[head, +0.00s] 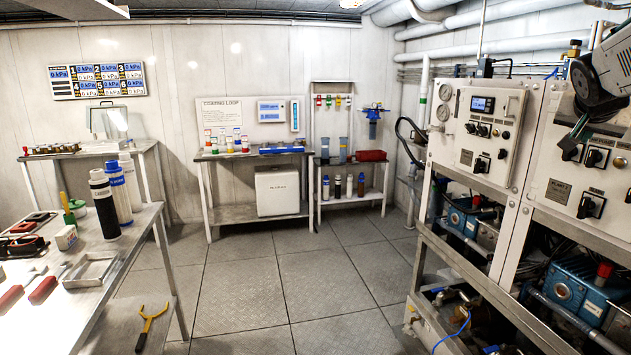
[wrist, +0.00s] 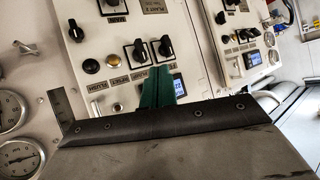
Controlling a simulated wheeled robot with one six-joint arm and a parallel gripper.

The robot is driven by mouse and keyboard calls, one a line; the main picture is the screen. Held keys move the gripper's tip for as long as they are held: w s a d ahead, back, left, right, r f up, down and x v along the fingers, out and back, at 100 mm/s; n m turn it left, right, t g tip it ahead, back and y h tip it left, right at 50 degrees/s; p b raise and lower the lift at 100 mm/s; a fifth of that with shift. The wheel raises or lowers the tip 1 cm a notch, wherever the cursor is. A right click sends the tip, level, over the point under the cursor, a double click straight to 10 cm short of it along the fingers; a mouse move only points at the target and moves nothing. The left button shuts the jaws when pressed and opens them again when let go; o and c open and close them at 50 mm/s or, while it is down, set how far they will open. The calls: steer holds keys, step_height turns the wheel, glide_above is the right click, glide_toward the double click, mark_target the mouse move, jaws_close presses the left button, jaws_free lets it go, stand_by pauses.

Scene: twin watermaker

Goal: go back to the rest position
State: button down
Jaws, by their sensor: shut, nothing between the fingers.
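My gripper (head: 573,138) is at the right edge of the head view, in front of the upper part of the right-hand control panel (head: 590,172). Its narrow green fingers are together, with nothing between them. In the wrist view the green fingers (wrist: 157,88) point at a white panel with black rotary knobs (wrist: 136,52), and they cover part of a small blue display (wrist: 178,86). I cannot tell the exact gap between the fingertips and the panel; no contact shows.
A second panel (head: 487,130) with a display and gauge stands left of it, above blue pumps (head: 573,285) in a metal frame. A workbench (head: 110,262) with filters and tools is at left. The grey tiled floor (head: 285,275) between is clear.

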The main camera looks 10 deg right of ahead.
steer(key=s+a+f+n+g+y, duration=0.35)
steer(key=s+a+f, duration=0.45)
steer(key=a+f, duration=0.3)
steer(key=s+a+f+n+g+y, duration=0.1)
steer(key=s+a+f+n, duration=0.1)
steer(key=s+a, duration=0.3)
steer(key=s+a+f+n+y, duration=0.2)
steer(key=s+a, duration=0.4)
steer(key=a, duration=0.6)
steer(key=s+a+f+n+g+y, duration=0.1)
steer(key=s+a+f+n, duration=0.3)
steer(key=a, duration=0.4)
steer(key=shift+s+a+f+g+y, duration=0.3)
steer(key=shift+s+f+y, duration=0.4)
steer(key=shift+f, duration=0.4)
